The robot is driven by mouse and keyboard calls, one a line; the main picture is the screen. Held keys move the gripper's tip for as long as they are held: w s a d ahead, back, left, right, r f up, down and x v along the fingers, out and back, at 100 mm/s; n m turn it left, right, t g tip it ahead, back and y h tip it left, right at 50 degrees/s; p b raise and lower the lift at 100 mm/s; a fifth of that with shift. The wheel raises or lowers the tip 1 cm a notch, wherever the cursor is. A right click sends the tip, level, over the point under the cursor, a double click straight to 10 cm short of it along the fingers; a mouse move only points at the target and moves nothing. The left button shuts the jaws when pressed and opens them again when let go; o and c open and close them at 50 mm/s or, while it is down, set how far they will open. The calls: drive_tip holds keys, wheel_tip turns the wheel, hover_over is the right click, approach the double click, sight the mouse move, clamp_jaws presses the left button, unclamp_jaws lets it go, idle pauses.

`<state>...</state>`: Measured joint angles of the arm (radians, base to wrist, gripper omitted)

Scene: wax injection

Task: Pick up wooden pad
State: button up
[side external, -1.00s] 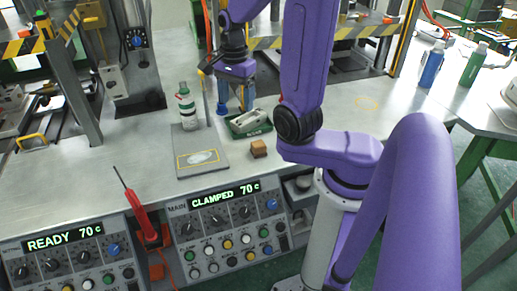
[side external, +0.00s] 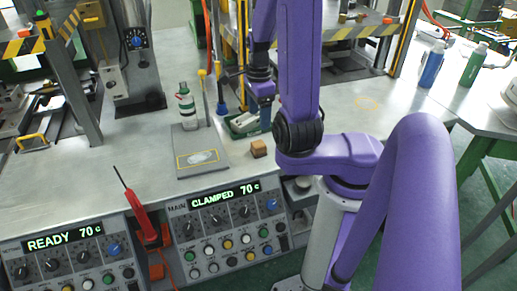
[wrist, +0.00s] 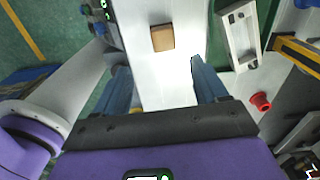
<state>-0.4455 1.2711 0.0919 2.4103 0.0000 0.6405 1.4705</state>
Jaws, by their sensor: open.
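The wooden pad (side external: 258,148) is a small brown block lying on the grey metal bench near its front edge. In the wrist view the wooden pad (wrist: 162,38) lies ahead of the fingertips, between the lines of the two fingers. My gripper (wrist: 160,70) is open, with its two blue fingers apart and nothing between them. In the side view my gripper (side external: 265,116) hangs behind and above the pad, apart from it, over the right end of a green tray. One finger is hard to make out there.
The green tray (side external: 236,133) holding a light metal part stands behind the pad. Control panels (side external: 225,222) line the front edge. The bench right around the pad is clear.

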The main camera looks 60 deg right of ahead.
hover_over(259, 144)
wheel_tip(259, 144, down, 7)
drive_tip(key=shift+a+r, duration=0.1)
drive_tip(key=shift+r, duration=0.05)
drive_tip(key=shift+w+d+f, duration=0.1)
drive_tip(key=shift+f, duration=1.25)
drive_tip(key=shift+d+f, duration=0.1)
drive_tip(key=shift+f, duration=1.25)
drive_tip(key=c, duration=1.1)
